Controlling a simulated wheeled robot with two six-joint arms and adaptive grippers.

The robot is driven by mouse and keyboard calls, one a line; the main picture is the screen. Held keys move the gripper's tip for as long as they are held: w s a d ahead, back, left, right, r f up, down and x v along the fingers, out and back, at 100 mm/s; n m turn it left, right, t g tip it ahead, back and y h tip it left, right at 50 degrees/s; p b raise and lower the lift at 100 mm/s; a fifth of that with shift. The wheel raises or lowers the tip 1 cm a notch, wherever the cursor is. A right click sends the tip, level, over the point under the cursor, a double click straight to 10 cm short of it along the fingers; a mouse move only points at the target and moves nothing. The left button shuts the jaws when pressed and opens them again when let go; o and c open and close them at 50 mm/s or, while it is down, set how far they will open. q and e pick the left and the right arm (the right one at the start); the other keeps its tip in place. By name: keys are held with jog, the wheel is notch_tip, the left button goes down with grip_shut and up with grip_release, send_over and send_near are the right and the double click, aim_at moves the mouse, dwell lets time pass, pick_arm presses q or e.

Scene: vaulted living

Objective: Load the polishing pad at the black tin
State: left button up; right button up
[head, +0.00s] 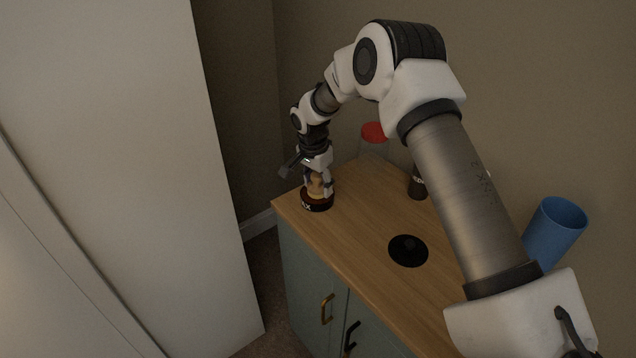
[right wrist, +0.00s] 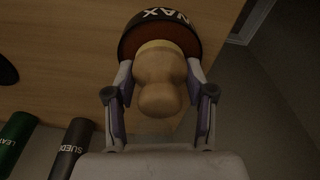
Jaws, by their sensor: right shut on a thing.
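The black tin (head: 317,204) stands at the far left corner of the wooden cabinet top. In the right wrist view the tin (right wrist: 158,17) shows "WAX" lettering and a reddish-brown inside. My right gripper (head: 318,186) is over the tin, pointing down, shut on the polishing pad (head: 315,185). The pad has a rounded tan wooden knob, and in the right wrist view the knob (right wrist: 158,80) sits between both fingers. A pale band shows at the pad's end against the tin's inside; I cannot tell how firmly it touches. My left gripper is not in view.
A black disc (head: 408,250) lies mid-top. A dark bottle (head: 417,187) and a red-capped container (head: 374,133) stand towards the wall. A blue cup (head: 554,232) is at the right. A tall white panel (head: 130,150) fills the left.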

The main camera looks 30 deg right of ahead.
aim_at(318, 174)
jog(key=shift+f, duration=0.35)
dwell(1.7)
notch_tip(318, 174, up, 7)
jog(key=p, duration=0.6)
jog(key=shift+p, duration=0.3)
dwell(0.4)
